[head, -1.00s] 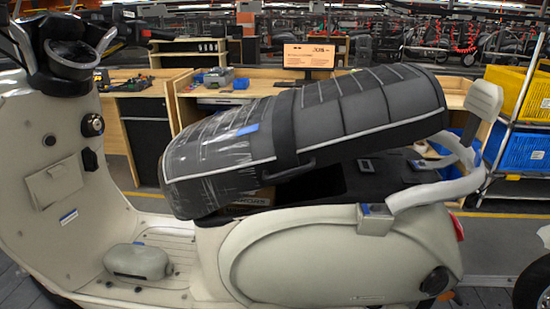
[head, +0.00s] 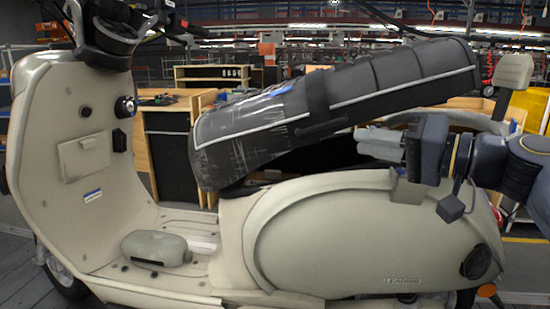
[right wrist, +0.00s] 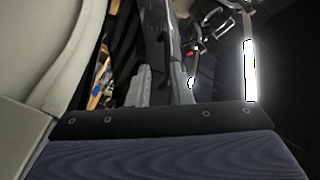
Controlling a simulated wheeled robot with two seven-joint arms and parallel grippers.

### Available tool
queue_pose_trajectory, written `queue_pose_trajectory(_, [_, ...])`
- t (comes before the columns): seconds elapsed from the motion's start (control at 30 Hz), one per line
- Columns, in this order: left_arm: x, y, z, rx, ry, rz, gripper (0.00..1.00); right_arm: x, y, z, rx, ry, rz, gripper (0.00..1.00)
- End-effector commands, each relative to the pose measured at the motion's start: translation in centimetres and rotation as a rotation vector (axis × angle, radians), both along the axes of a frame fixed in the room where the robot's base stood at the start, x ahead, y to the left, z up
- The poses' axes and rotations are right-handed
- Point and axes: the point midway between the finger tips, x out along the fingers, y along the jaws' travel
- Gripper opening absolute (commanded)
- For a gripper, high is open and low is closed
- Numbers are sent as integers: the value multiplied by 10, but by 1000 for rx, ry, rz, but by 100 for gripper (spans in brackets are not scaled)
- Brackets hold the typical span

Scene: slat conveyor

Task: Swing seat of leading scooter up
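The leading scooter (head: 330,235) is cream, with "LEADING" lettered low on its rear side panel. Its dark grey seat (head: 400,75) with pale piping is tilted, front end low at left and rear end raised at right, leaving a gap above the body. My right gripper (head: 378,145) comes in from the right, its pale fingers in that gap below the seat's raised side. In the right wrist view the two fingers (right wrist: 160,90) stand apart. A dark grey part lies between or behind them; I cannot tell whether they touch it. My left gripper is not in view.
A backrest pad (head: 514,72) on the scooter's rear rack stands behind my right arm. A rounded cream box (head: 156,247) sits on the footboard. Wooden workbenches (head: 165,120) and a yellow bin (head: 535,108) stand beyond the scooter.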

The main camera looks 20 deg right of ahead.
Motion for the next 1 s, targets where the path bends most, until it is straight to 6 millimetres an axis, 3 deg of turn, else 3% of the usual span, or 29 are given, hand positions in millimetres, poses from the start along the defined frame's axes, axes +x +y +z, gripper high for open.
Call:
queue_pose_trajectory(0.17, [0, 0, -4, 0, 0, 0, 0, 7, -4, 11, 13, -41, -5, 19])
queue_pose_trajectory(0.6, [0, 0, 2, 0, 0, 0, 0, 61, 29, 11, 12, -38, -5, 19])
queue_pose_trajectory(1.0, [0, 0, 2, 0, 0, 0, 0, 68, 34, 11, 12, -40, -6, 18])
